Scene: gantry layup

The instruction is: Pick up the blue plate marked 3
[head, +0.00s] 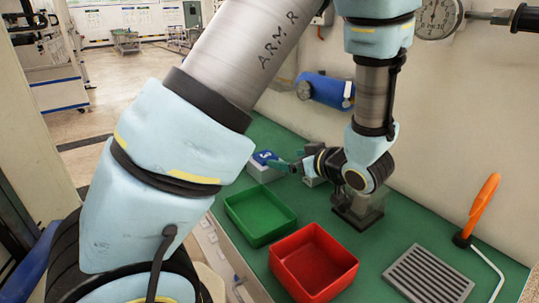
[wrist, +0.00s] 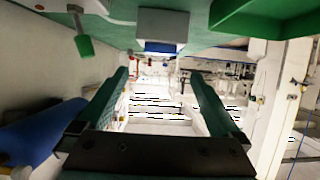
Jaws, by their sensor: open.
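A blue plate (head: 265,157) with a white mark, too small to read for sure, lies on top of a pale block (head: 262,172) at the back of the green bench. In the wrist view the plate's blue edge (wrist: 160,46) shows at the top middle against the block (wrist: 165,22). My gripper (head: 280,164) has teal fingers and is just right of the plate in the head view. In the wrist view my gripper (wrist: 158,74) is open, with its fingers apart and nothing between them. The plate lies ahead, roughly centred between the fingertips. I cannot tell whether they touch it.
A green tray (head: 232,204) and a red tray (head: 283,278) stand on the bench in front. A grey slotted rack (head: 428,275) and an orange-handled item (head: 483,208) are at right. A blue cylinder (head: 325,90) is on the wall behind the gripper.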

